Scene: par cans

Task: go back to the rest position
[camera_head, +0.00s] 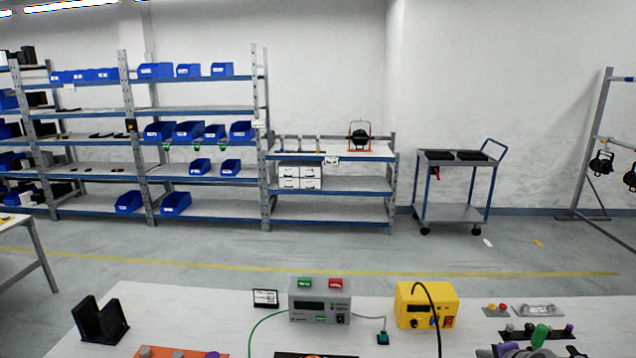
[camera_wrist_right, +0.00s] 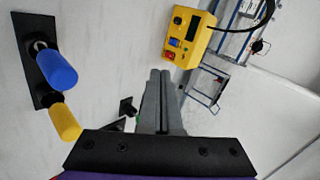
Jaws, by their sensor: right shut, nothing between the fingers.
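My right gripper (camera_wrist_right: 160,76) shows in the right wrist view. Its two grey fingers are closed together, with nothing between them. The fingers extend over the white worktable (camera_wrist_right: 110,50), apart from the yellow box in that picture. In the head view I cannot clearly pick out the right gripper; a dark and purple cluster at the bottom right edge is cut off. My left gripper is in neither view.
The worktable (camera_head: 210,300) holds a grey meter (camera_head: 320,302), a yellow box (camera_head: 427,308) with a black cable and a black bracket (camera_head: 100,322). Blue (camera_wrist_right: 57,69) and yellow (camera_wrist_right: 65,121) handles stand left of my fingers. Shelves (camera_head: 190,170) and a trolley (camera_head: 455,185) stand behind.

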